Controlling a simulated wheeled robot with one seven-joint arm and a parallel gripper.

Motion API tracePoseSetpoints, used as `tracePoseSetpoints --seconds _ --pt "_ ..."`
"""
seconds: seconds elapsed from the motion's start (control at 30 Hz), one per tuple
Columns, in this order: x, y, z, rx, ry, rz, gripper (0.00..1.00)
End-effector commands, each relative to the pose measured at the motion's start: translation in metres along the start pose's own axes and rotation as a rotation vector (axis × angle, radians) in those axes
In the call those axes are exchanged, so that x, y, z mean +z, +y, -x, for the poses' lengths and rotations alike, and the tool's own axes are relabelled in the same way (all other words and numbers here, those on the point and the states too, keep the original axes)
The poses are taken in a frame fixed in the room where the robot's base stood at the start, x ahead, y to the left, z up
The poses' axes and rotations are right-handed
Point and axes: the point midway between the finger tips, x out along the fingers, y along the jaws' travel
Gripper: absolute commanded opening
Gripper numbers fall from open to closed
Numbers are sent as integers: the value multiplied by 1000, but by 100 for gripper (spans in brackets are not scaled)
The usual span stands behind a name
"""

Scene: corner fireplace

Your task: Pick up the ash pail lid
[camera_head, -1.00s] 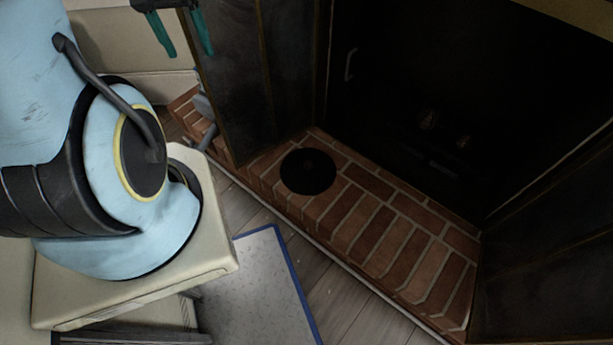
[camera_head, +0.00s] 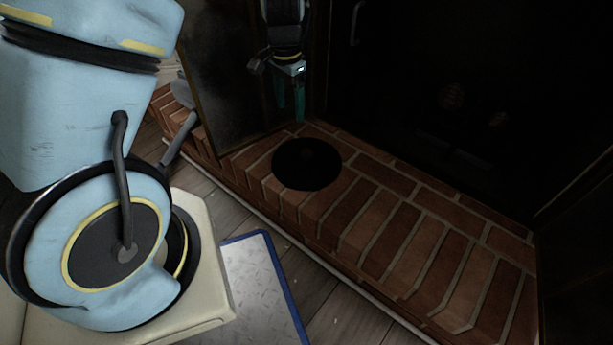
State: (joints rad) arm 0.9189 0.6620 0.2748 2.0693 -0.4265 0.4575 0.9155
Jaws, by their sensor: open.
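The ash pail lid (camera_head: 307,164) is a flat, round black disc lying on the brick hearth (camera_head: 372,228). A faint knob shows near its middle, too dark to make out well. My gripper (camera_head: 290,108) hangs with its green fingers pointing down, in the picture just above the lid's far edge. It is open and empty, and it appears apart from the lid. Its fingers overlap in this view, so the gap between them is hard to see.
A dark fireplace screen panel (camera_head: 228,85) stands left of the lid, close to my gripper. The black firebox front with a handle (camera_head: 355,24) is behind. A grey tool (camera_head: 183,125) leans at the left hearth end. A blue-edged grey mat (camera_head: 262,285) lies on the floor.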

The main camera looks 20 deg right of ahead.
Motion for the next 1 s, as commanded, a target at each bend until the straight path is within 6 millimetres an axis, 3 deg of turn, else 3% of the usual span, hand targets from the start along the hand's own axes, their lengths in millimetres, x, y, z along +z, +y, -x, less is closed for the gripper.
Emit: tracePoseSetpoints --seconds 0.03,0.13,0.47,1.0 --pt "-7 5 -28 -2 -5 -36 76" --pt "-18 13 -49 -6 -10 -94 76" --pt "-27 20 -80 -8 -17 -151 76" --pt "-28 21 -153 -9 -16 -149 76"
